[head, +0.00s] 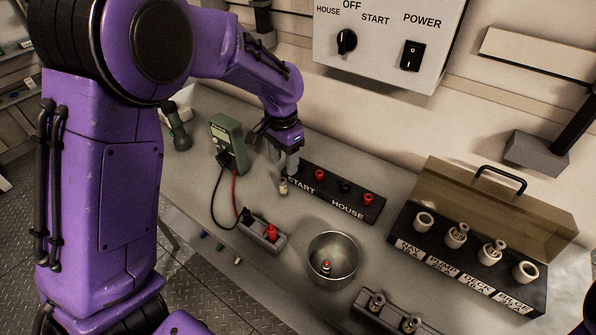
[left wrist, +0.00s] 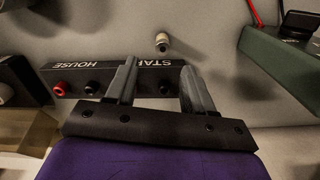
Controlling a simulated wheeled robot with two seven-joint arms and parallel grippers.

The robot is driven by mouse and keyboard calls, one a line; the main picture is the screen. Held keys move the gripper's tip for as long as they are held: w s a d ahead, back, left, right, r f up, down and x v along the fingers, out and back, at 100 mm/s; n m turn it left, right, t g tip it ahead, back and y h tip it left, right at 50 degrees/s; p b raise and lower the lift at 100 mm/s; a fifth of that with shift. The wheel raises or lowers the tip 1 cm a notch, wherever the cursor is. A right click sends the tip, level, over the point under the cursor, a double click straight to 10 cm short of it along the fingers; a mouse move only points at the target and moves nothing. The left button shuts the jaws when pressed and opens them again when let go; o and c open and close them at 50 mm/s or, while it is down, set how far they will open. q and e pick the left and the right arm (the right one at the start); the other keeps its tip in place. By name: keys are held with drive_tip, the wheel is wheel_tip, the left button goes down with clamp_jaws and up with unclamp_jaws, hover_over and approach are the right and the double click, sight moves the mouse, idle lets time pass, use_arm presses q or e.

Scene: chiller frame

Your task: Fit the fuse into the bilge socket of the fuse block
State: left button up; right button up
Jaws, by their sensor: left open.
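A small cream piece with a metal end, which looks like a fuse (head: 283,186), is on the bench just below my left gripper (head: 289,164). It also shows in the left wrist view (left wrist: 162,41), beyond the fingertips and apart from them. My left gripper (left wrist: 158,68) is open with nothing between its fingers. The dark fuse block (head: 467,262) stands at the right with a tinted cover raised behind it. Its bilge socket (head: 525,272), at the right end, is an open cream ring. The pump and deck sockets hold fuses; the nav socket looks empty. My right gripper is not in view.
A START/HOUSE terminal strip (head: 344,187) lies right beside my left gripper. A metal bowl (head: 333,250) holds a small red-tipped piece. A dark holder (head: 385,318) with metal-topped pieces is at the front. A green meter (head: 226,140) with leads stands left.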

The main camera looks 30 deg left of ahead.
sight(282, 181)
use_arm(q)
drive_tip(key=f, duration=0.2)
drive_tip(key=shift+s+f, duration=0.35)
drive_tip(key=shift+s+a+f+p, duration=0.1)
drive_tip(key=shift+s+f+p, duration=0.3)
drive_tip(key=shift+s+f, duration=0.65)
drive_tip(key=w+f, duration=0.2)
drive_tip(key=f, duration=0.1)
drive_tip(key=w+f, duration=0.1)
drive_tip(key=f, duration=0.1)
drive_tip(key=shift+a+f+p, duration=0.2)
drive_tip(key=shift+p, duration=0.2)
drive_tip(key=shift+s+r, duration=0.35)
drive_tip(key=shift+s, duration=0.2)
drive_tip(key=shift+c, duration=0.7)
drive_tip(key=c, duration=0.5)
drive_tip(key=shift+w+d+f, duration=0.1)
clamp_jaws()
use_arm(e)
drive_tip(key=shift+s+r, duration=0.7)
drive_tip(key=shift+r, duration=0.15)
